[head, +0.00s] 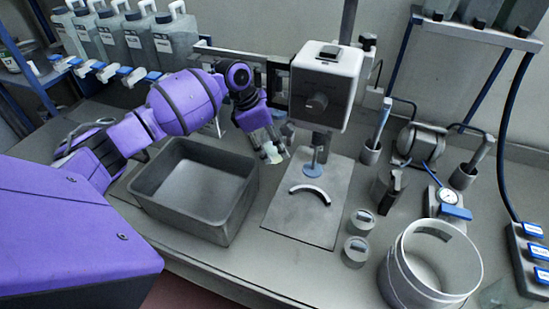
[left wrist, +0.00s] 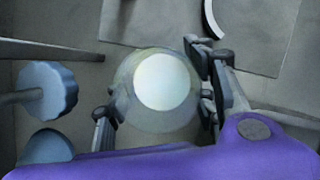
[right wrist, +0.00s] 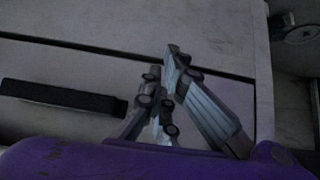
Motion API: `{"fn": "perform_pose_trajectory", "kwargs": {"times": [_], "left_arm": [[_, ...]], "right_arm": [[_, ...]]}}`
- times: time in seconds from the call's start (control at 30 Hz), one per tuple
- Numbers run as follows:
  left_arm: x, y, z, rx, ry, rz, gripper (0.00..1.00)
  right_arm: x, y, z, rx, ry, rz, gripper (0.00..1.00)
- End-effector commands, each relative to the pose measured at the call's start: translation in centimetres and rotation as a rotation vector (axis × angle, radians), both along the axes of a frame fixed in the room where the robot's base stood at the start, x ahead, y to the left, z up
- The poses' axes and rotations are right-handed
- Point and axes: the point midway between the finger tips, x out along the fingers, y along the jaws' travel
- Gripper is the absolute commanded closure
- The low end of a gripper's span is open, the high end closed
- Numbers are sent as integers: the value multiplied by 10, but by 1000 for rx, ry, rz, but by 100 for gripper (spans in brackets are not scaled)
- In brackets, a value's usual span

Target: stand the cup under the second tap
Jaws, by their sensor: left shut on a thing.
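A small pale, translucent cup (head: 272,153) is held in my left gripper (head: 274,150), above the counter between the grey tub and the mixer's base plate. In the left wrist view the cup (left wrist: 165,82) sits between the two fingers of the left gripper (left wrist: 160,95), its round white middle facing the camera. Several taps with blue handles (head: 124,70) stick out below a row of grey canisters at the back left, well apart from the cup. My right gripper (right wrist: 165,85) shows only in the right wrist view, its fingers together with nothing seen between them.
The grey tub (head: 152,190) stands in front of the left arm. A white-headed mixer (head: 325,85) stands right of the cup. Two small tins (head: 356,251), a white bucket (head: 398,280) and a gauge (head: 447,197) fill the right. A black handle (right wrist: 60,97) lies near the right gripper.

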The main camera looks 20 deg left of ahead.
Motion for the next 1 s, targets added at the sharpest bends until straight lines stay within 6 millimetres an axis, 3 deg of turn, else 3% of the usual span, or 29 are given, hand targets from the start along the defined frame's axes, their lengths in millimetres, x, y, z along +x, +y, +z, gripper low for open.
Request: {"fn": "perform_pose_trajectory", "kwargs": {"times": [0.4,0.87,0.9,1.0], "left_arm": [[0,0,-56,-1,0,0,82],[1,0,-62,-1,-4,0,82],[1,0,-62,-1,-4,0,46],[1,0,-63,0,-4,0,41]], "right_arm": [[-6,0,-7,-1,14,-3,100],[-2,0,-5,0,7,-3,100],[-2,0,-5,0,7,-3,100],[-3,0,-5,0,8,-3,100]]}}
